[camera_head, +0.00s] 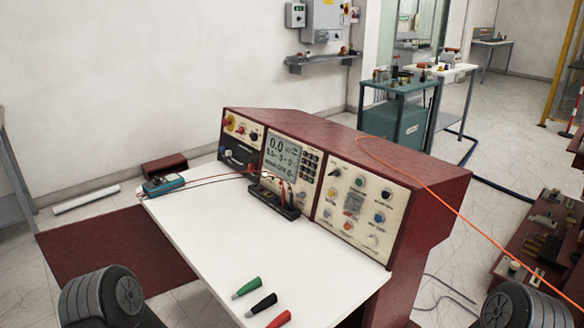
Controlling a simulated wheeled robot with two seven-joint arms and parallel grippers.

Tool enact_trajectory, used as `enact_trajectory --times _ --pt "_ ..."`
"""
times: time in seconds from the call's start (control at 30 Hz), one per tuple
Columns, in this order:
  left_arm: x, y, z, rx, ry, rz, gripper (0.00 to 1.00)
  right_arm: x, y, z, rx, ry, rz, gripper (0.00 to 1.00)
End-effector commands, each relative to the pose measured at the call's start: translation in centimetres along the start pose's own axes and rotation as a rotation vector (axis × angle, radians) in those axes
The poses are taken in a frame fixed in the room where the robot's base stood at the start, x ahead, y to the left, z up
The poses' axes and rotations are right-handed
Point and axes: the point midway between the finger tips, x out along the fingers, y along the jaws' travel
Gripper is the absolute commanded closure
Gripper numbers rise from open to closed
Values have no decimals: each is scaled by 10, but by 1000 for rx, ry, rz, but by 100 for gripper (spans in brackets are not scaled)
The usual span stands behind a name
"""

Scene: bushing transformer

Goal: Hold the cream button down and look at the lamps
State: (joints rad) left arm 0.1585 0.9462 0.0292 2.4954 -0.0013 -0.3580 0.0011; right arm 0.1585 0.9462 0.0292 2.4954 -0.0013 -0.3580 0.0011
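The dark red control desk (420,163) stands behind a white worktop (215,245). Its right-hand cream panel (398,207) carries small round knobs, lamps and buttons. A pale, cream-looking round button (373,240) sits low at the panel's right. Green (359,182), yellow (331,192) and blue (379,217) round parts also show; at this size I cannot tell lamps from buttons, nor whether any is lit. Nothing touches the panel. Dark rounded parts of my arms show at the bottom left and bottom right corners. Neither gripper is in view.
Green (246,288), black (262,304) and red (279,320) plugs lie at the worktop's front. A teal meter (163,185) with leads and a black terminal block (273,201) are on it. An orange cable (440,200) crosses the desk's right side. The worktop's middle is clear.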

Motion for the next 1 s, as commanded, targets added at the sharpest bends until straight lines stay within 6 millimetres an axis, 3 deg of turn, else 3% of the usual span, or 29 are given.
enact_trajectory --times 0.13,0.57,1.0 --pt "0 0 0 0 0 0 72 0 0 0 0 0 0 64" --pt "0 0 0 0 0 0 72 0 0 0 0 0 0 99" --pt "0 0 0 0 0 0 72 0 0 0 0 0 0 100"
